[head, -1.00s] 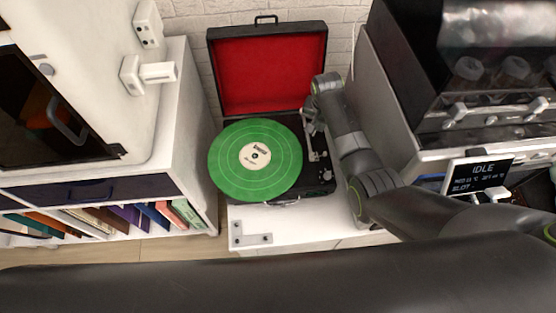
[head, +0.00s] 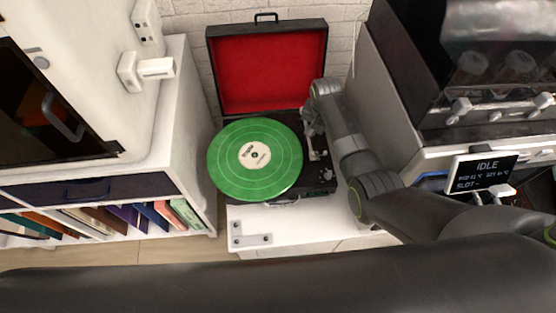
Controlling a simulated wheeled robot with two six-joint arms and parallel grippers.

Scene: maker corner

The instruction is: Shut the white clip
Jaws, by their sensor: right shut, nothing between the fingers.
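An open record player (head: 318,187) with a red-lined lid (head: 268,70) stands on a white cabinet. A green record (head: 232,178) lies on its platter. My right gripper (head: 309,128) is shut over the deck's back right part, beside the record's edge, and seems to hold nothing. Small pale metal tonearm parts (head: 314,155) show just in front of it. I cannot clearly make out the white clip; it may be among these parts or hidden by the gripper. My left gripper is not in view.
A machine with an IDLE screen (head: 485,170) stands close on the right, beside my right arm. A white cabinet with a bookshelf (head: 188,120) is on the left. The brick wall is behind the lid.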

